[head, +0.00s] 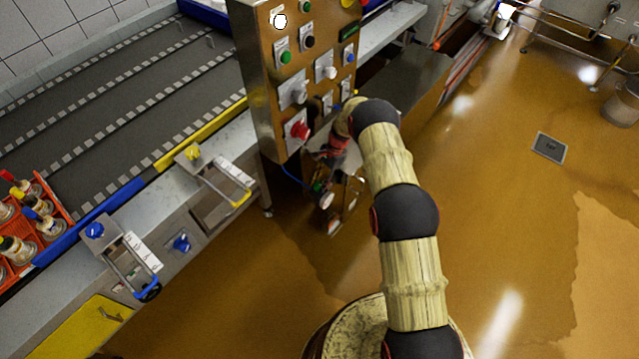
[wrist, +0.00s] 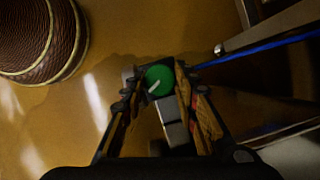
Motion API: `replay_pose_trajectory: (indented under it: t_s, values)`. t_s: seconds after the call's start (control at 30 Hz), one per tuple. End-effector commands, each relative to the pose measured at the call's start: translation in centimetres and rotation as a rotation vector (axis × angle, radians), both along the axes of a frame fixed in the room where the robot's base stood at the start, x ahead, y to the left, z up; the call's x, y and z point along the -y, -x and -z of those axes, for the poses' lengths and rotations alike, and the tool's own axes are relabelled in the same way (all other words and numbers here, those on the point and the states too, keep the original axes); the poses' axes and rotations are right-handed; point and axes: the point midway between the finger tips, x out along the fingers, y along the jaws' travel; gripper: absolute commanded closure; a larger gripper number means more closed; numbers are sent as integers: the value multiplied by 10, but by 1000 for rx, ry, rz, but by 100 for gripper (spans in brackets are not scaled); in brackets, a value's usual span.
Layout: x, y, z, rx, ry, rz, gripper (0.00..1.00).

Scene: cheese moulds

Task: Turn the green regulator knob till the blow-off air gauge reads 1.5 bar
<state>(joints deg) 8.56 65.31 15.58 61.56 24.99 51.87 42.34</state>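The green regulator knob (wrist: 160,79) shows in the wrist view, round, with a white pointer mark toward its lower left. My gripper (wrist: 156,84) is open, with one finger on each side of the knob. A gap shows at the left finger; the right finger is very close, and I cannot tell if it touches. In the head view, the regulator (head: 317,187) is a small unit with a green part, low beside the control cabinet, at my gripper (head: 335,192). A small pale round part (head: 326,201) there may be the gauge; no reading can be made out.
A blue hose (wrist: 262,43) runs to the regulator from the right. The steel control cabinet (head: 268,100) with several buttons stands close to my arm. The conveyor (head: 100,110) and its side rail lie left. The wet brown floor (head: 490,200) on the right is mostly clear.

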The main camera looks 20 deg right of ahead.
Motion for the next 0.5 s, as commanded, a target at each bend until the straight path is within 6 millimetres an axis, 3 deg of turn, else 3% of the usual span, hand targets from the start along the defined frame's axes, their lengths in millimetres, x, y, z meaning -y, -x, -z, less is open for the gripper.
replay_pose_trajectory:
  t_s: [0.3,0.5]
  values:
    - [0,0,0,1,0,1,53]
    - [0,0,0,1,0,1,52]
